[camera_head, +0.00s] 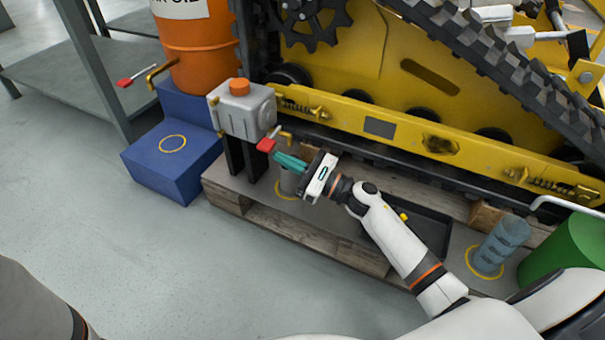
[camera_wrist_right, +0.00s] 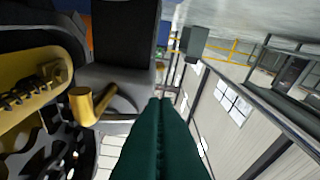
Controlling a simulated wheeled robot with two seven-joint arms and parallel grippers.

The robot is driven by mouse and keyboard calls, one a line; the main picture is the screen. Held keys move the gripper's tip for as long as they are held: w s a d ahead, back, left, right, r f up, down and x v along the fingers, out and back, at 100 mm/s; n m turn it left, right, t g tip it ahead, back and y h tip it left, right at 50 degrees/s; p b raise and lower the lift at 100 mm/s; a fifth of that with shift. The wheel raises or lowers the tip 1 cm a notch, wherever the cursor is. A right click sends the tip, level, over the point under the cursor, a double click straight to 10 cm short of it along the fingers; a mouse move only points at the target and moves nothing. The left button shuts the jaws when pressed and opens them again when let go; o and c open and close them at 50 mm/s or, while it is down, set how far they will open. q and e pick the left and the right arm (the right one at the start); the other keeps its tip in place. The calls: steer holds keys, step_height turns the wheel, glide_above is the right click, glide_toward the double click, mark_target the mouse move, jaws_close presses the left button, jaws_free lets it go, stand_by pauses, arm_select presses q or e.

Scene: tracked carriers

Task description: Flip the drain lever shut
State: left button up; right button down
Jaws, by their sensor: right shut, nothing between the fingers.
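The grey tank (camera_head: 243,110) with an orange cap stands against the yellow machine. A brass tap (camera_head: 285,135) comes out low on its right side, and the red-ended lever (camera_head: 266,145) shows just below the tank. My right gripper (camera_head: 277,159) has its green fingers shut and empty, their tips close by the red end; I cannot tell whether they touch. In the right wrist view the shut fingers (camera_wrist_right: 160,108) point past a brass pipe piece (camera_wrist_right: 90,103), and no red lever end shows there. My left gripper is out of view.
An orange drum (camera_head: 200,50) with its own red-ended lever (camera_head: 125,83) stands on blue steps (camera_head: 172,160). A clear measuring cylinder (camera_head: 503,243) and a green container (camera_head: 570,250) stand at right. The floor at left is free.

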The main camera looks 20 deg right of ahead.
mark_target(272, 138)
steer(key=shift+x, duration=1.05)
steer(key=r+m+p, duration=0.2)
steer(key=m, duration=0.1)
steer(key=shift+s+a+h+p, duration=0.15)
steer(key=shift+a+h+p, duration=0.05)
steer(key=shift+h+p, duration=0.15)
steer(key=shift+r, duration=0.1)
